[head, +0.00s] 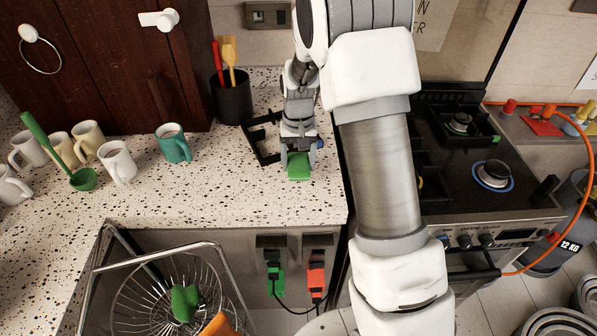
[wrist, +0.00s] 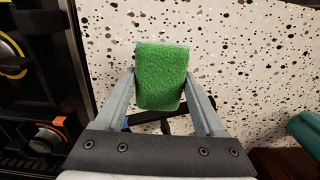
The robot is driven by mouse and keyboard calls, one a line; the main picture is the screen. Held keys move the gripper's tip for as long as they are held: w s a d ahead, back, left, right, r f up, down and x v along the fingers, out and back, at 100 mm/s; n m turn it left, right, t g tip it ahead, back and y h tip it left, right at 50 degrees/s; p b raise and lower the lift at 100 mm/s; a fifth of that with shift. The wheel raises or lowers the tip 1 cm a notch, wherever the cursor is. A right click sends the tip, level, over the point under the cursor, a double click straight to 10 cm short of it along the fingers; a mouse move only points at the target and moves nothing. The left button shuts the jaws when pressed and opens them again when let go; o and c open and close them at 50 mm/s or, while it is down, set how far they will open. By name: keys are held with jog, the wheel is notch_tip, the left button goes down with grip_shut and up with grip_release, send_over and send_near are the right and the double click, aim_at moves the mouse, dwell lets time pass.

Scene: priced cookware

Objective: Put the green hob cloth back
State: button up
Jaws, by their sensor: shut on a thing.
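The green hob cloth (head: 299,168) is a small, thick, fuzzy green pad in the head view. My gripper (head: 298,156) is shut on it over the speckled counter, left of the hob. In the wrist view the cloth (wrist: 162,72) sits between my two fingers (wrist: 160,90), its far end sticking out past the fingertips. Whether its underside touches the counter I cannot tell. The black hob (head: 455,150) is at the right, partly hidden by my arm.
A black pan support (head: 262,158) lies on the counter beside and partly behind my gripper. A dark utensil pot (head: 233,100) stands behind it. A teal mug (head: 174,144) and several pale mugs are at left. A wire basket (head: 128,290) is below.

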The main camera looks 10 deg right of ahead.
jog(key=shift+f, duration=2)
jog(key=shift+f, duration=0.2)
jog(key=o, duration=1.2)
jog(key=shift+c, duration=0.2)
